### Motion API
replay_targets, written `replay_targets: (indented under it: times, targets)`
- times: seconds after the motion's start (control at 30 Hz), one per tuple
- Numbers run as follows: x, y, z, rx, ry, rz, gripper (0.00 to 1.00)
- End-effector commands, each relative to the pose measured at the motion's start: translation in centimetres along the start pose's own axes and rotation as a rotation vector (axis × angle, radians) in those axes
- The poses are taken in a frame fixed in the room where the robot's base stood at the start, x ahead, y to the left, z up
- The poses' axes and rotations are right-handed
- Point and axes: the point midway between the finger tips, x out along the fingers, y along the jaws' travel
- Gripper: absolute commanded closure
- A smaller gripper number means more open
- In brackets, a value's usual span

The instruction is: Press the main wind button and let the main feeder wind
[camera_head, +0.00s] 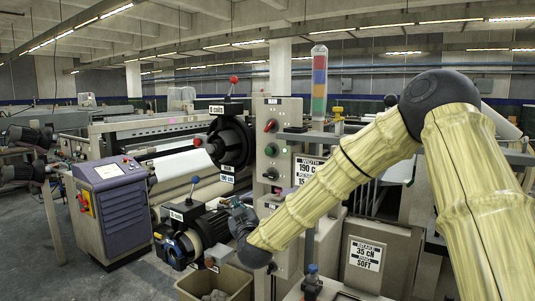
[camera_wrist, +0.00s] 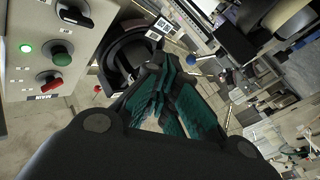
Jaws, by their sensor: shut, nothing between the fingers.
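A light grey control panel (camera_head: 272,150) stands upright in the middle of the head view. It carries a green round button (camera_head: 271,150) between two knobs. In the wrist view the panel (camera_wrist: 28,75) is at left, with a lit green lamp (camera_wrist: 25,47), the green button (camera_wrist: 62,59), a red knob (camera_wrist: 50,82) and a MAIN label. A black ring-shaped feeder (camera_head: 232,142) with a "6 coils" sign is left of the panel; a second feeder (camera_head: 188,240) is below. My gripper (camera_head: 238,207) is shut and empty, low beside the second feeder, apart from the button. Its teal fingers (camera_wrist: 160,72) also show in the wrist view.
A cardboard box (camera_head: 215,283) stands on the floor below my gripper. A grey-purple console (camera_head: 112,200) is at left. A width sign (camera_head: 308,172) is right of the panel, and a brake sign (camera_head: 364,254) is lower right. Open floor lies at lower left.

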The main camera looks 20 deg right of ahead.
Motion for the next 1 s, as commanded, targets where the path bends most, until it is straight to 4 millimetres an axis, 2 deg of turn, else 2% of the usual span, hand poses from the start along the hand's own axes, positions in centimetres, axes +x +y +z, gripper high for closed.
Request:
replay_targets:
  times: [0.03,0.2,0.3,0.4,0.57,1.0]
  targets:
    - [0.6,1.7,-2.5,-0.007,0.029,0.03,1.0]
    - [1.8,5.7,-8.5,-0.034,0.102,0.114,1.0]
    - [2.1,7.4,-10.8,-0.045,0.13,0.149,1.0]
    - [2.2,8.5,-12.2,-0.052,0.146,0.171,1.0]
    - [2.3,9.0,-13.0,-0.056,0.155,0.184,1.0]
    - [2.6,9.4,-12.8,-0.056,0.154,0.183,1.0]
